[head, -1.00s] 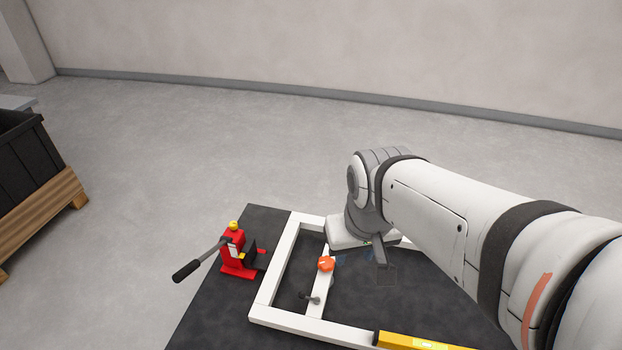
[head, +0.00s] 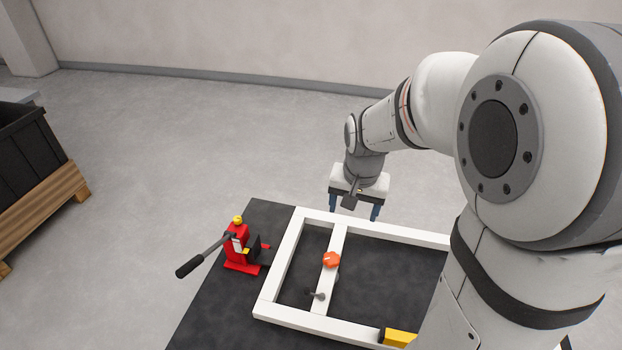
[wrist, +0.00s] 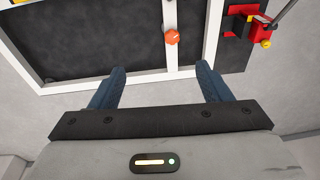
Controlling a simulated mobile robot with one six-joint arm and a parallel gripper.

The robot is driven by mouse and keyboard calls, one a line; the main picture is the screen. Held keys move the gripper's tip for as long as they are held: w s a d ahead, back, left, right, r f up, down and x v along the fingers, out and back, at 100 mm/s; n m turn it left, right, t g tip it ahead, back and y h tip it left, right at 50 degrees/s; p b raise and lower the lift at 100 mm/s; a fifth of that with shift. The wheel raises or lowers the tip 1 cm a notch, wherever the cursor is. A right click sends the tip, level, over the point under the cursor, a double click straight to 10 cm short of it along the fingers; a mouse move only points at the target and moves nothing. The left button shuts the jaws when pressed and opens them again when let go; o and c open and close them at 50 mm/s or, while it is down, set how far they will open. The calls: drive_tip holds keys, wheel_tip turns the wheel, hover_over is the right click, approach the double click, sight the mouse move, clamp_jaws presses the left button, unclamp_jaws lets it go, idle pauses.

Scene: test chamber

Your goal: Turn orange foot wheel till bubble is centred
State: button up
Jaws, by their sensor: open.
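The orange foot wheel (head: 331,260) sits on the middle crossbar of a white frame (head: 280,262) on a dark table. It also shows in the wrist view (wrist: 172,37), ahead of and between my fingers. My gripper (head: 354,207) is open and empty, with its blue fingers pointing down beyond the far side of the frame. The fingers also show apart in the wrist view (wrist: 160,82). A yellow spirit level (head: 400,338) lies on the near bar of the frame, mostly hidden behind my arm. I cannot see its bubble.
A red jack (head: 238,248) with a long dark handle stands left of the frame. A small grey lever (head: 317,294) sticks out on the crossbar near the wheel. A black crate (head: 28,142) on a wooden pallet stands at far left. Open floor lies behind the table.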

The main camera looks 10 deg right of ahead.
drive_tip(key=w+f+m, duration=0.3)
drive_tip(key=w+f, duration=0.6)
drive_tip(key=f, duration=0.1)
drive_tip(key=m+g+b, duration=0.2)
drive_tip(key=m, duration=0.3)
hover_over(331, 256)
wheel_tip(331, 256, down, 20)
drive_tip(key=shift+m, duration=0.4)
wheel_tip(331, 256, down, 10)
drive_tip(key=shift+s+f, duration=0.15)
drive_tip(key=shift+f, duration=0.05)
drive_tip(key=shift+c, duration=0.2)
drive_tip(key=shift+r, duration=0.1)
drive_tip(key=c, duration=0.9)
drive_tip(key=shift+a, duration=0.2)
drive_tip(key=shift+d+t, duration=0.15)
drive_tip(key=shift+t, duration=0.15)
